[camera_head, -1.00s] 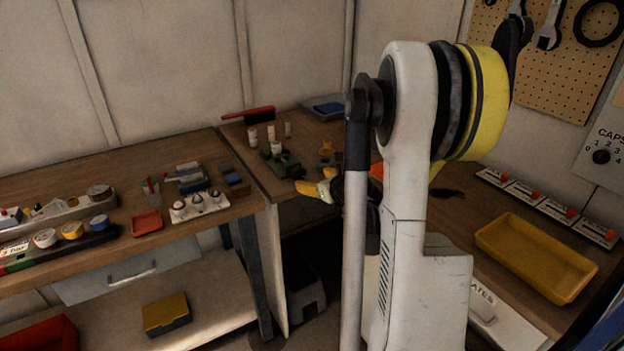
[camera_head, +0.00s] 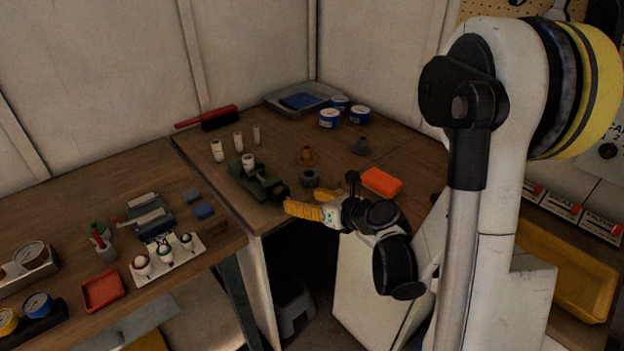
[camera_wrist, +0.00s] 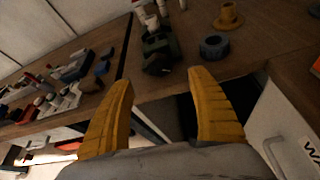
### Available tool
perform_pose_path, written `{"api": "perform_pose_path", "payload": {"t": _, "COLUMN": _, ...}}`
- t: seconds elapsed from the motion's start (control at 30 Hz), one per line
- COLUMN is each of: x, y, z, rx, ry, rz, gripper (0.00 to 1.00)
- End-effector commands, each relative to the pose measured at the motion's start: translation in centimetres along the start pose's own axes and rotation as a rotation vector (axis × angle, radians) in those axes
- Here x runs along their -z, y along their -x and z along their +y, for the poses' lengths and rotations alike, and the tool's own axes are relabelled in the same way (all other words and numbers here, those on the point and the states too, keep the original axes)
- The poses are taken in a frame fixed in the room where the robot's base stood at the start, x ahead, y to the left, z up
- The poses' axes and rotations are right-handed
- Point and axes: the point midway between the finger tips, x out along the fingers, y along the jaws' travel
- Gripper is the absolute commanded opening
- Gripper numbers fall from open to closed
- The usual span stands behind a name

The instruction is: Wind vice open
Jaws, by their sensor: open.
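The green vice (camera_head: 256,182) stands at the front left edge of the corner bench, with a white cylindrical piece (camera_head: 248,163) at its top. Its dark front end points toward my gripper. In the wrist view the vice (camera_wrist: 158,48) shows ahead, beyond and between the fingertips. My gripper (camera_head: 305,211) has yellow fingers and is in front of the bench edge, to the right of the vice and apart from it. In the wrist view the gripper (camera_wrist: 160,85) is open and empty. The vice's handle cannot be made out clearly.
A grey ring (camera_head: 310,179), a brass-coloured part (camera_head: 307,156) and an orange box (camera_head: 382,182) sit right of the vice. White cylinders (camera_head: 238,142) stand behind it. The left bench holds a white tray (camera_head: 168,262) and a red tray (camera_head: 103,290). Open space lies below the gripper.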

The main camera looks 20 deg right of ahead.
Motion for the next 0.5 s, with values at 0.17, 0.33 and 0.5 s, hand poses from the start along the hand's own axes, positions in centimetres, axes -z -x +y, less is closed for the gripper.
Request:
{"api": "perform_pose_path", "payload": {"t": 0.17, "x": 0.1, "y": -2.5, "z": 0.1, "rx": -0.004, "ry": 0.002, "rz": 0.001, "gripper": 0.68}}
{"api": "perform_pose_path", "payload": {"t": 0.33, "x": 0.3, "y": -6.1, "z": 0.1, "rx": -0.003, "ry": 0.002, "rz": 0.000, "gripper": 0.68}}
{"api": "perform_pose_path", "payload": {"t": 0.5, "x": 0.2, "y": -8.9, "z": 0.0, "rx": -0.001, "ry": 0.001, "rz": 0.000, "gripper": 0.68}}
